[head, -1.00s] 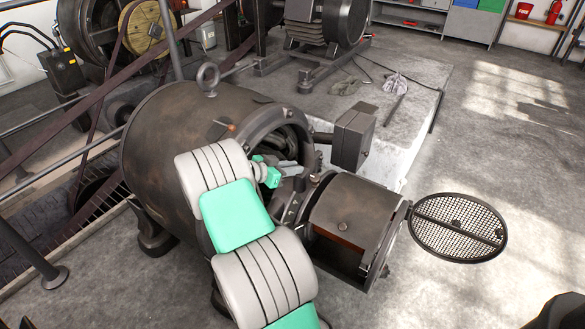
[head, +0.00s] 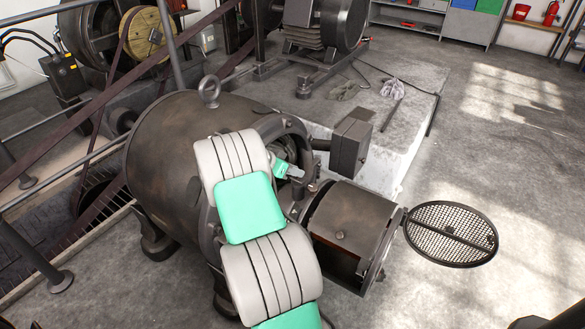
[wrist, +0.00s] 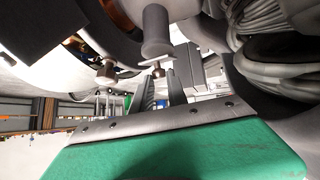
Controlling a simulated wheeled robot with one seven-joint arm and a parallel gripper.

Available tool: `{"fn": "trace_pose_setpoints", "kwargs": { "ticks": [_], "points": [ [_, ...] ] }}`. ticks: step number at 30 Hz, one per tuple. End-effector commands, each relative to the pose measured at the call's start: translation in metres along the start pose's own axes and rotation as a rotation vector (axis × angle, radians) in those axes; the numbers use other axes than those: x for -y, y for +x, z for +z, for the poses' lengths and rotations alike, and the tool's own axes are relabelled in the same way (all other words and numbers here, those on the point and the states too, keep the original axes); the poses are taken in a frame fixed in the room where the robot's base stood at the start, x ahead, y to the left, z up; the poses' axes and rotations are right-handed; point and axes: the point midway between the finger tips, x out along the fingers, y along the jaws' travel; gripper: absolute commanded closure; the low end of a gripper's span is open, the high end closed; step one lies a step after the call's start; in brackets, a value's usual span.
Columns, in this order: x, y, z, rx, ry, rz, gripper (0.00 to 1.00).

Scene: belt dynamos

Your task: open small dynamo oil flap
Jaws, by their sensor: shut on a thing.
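The dynamo (head: 165,150) is a large brown drum with a ring on top and an open end facing right. My gripper (head: 299,176) reaches into that end; my green and white arm links hide part of it. In the wrist view my two dark fingers (wrist: 160,88) are close around a small brown knob (wrist: 158,70). The knob sits below the thin plate at the end of a grey cylindrical fitting (wrist: 156,30). This plate looks like the oil flap, but I cannot tell how far it is open.
Bundled wires (wrist: 275,25) are close at right in the wrist view.

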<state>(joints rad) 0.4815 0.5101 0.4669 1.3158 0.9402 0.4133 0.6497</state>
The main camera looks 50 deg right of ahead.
Motion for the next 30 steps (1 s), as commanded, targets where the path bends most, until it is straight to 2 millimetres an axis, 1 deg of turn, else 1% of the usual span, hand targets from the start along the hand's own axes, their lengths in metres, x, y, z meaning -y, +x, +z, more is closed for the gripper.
{"fn": "trace_pose_setpoints", "kwargs": {
  "ticks": [1,12,21,30],
  "points": [
    [-0.001,-0.004,-0.01,0.041,-0.008,0.007,1.0],
    [0.004,0.005,-0.031,0.361,-0.106,0.047,1.0],
    [0.008,0.013,-0.037,0.519,-0.154,0.066,1.0],
    [0.009,0.018,-0.037,0.578,-0.173,0.074,1.0]
  ]
}}
